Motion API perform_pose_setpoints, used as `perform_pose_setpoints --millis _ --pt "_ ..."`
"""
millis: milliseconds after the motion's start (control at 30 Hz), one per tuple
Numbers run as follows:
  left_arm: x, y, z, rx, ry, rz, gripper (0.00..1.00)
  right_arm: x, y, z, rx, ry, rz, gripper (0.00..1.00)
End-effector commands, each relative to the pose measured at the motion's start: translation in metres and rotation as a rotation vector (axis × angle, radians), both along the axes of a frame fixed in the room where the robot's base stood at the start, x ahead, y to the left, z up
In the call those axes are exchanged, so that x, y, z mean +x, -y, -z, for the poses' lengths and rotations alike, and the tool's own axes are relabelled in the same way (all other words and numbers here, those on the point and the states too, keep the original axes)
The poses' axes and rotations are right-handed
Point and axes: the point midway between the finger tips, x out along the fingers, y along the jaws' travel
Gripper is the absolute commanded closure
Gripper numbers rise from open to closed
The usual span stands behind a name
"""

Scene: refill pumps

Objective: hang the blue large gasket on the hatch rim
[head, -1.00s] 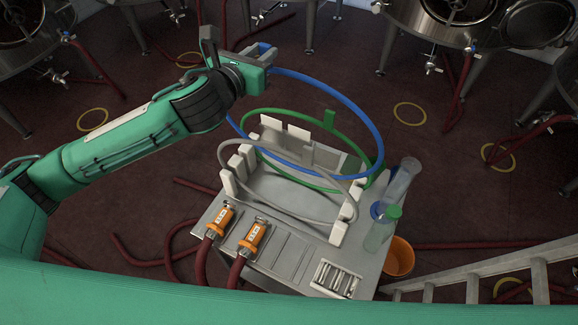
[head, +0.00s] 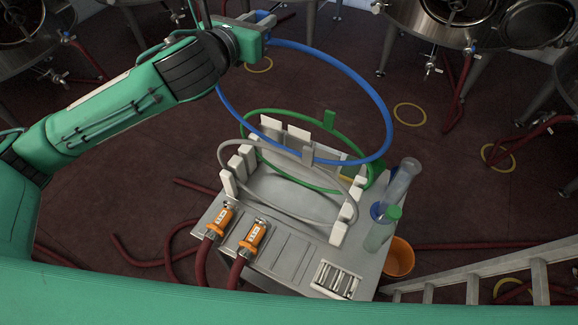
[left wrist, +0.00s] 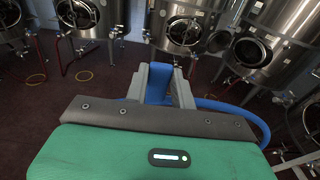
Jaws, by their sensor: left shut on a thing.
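The blue large gasket (head: 386,108) is a big thin ring hanging in the air from my left gripper (head: 262,24). The gripper is shut on its tab at the upper left of the ring. In the left wrist view the two grey fingers (left wrist: 160,84) hold the blue tab, and the ring (left wrist: 232,108) runs off to the right. In the head view the ring passes above the cart's rack. Steel tanks with round open hatches stand at the back; one hatch rim (left wrist: 187,31) faces me in the left wrist view. My right gripper is not in view.
A cart (head: 290,205) bears a green gasket (head: 262,128), a grey gasket (head: 222,160), two orange pump units (head: 252,236) and clear bottles (head: 398,182). An orange bucket (head: 400,258) and a ladder (head: 500,279) stand at right. Red hoses cross the floor.

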Motion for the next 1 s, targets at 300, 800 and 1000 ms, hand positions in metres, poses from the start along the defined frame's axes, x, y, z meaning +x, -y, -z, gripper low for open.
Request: perform_pose_setpoints --millis 300,800,1000 --pt "0.0 0.0 -0.024 -0.002 0.004 0.0 1.0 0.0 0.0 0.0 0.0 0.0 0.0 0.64" --pt "0.0 0.0 -0.059 0.0 0.003 0.0 1.0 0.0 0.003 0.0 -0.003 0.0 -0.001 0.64" --pt "0.0 0.0 -0.073 -0.001 0.004 0.0 1.0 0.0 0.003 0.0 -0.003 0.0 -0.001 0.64"
